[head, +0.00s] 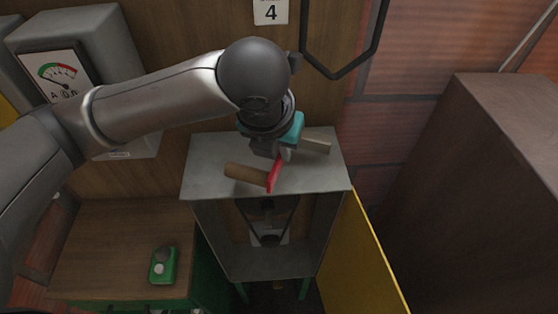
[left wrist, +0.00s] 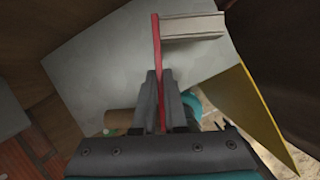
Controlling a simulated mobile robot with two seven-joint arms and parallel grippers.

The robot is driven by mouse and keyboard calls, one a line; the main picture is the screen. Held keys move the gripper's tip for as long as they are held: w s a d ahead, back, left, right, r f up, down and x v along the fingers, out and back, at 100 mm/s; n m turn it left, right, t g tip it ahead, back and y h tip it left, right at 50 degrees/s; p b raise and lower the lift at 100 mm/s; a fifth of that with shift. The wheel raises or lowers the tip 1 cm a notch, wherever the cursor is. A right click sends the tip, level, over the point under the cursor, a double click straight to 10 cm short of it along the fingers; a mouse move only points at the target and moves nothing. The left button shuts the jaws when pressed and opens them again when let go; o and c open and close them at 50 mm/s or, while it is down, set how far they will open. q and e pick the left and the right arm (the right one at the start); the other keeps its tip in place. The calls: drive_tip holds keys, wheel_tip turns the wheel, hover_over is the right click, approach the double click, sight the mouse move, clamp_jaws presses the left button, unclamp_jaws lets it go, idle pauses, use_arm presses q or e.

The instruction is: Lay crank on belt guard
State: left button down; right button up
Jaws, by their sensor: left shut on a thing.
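The crank has a brown wooden handle (head: 247,174), a red arm (head: 274,176) and a pale beige bar (head: 316,145) at its far end. My left gripper (head: 281,157) is shut on the red arm, which also shows between the fingers in the left wrist view (left wrist: 157,60). The handle sticks out to the left and the beige bar to the right. The crank is over the flat grey top of the belt guard (head: 212,170); I cannot tell whether it touches. Part of the red arm is hidden behind the gripper. My right gripper is not in view.
The guard's open front shows a dark belt (head: 268,218), with a yellow panel (head: 370,260) at its right. A wooden bench (head: 105,250) with a green button box (head: 163,266) stands at left. A gauge box (head: 85,60) and black tubing (head: 340,75) are behind. A large brown box (head: 500,180) stands right.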

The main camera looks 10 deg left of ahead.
sight(278, 158)
use_arm(q)
wheel_tip(278, 158, down, 3)
drive_tip(key=shift+r, duration=0.15)
drive_tip(key=shift+f, duration=0.3)
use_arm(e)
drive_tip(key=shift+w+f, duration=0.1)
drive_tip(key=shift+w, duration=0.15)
use_arm(q)
drive_tip(key=shift+f, duration=0.1)
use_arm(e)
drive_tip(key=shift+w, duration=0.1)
use_arm(q)
drive_tip(key=c, duration=1)
unclamp_jaws()
drive_tip(key=shift+o, duration=0.2)
drive_tip(key=p+v, duration=0.1)
drive_tip(key=v, duration=1.1)
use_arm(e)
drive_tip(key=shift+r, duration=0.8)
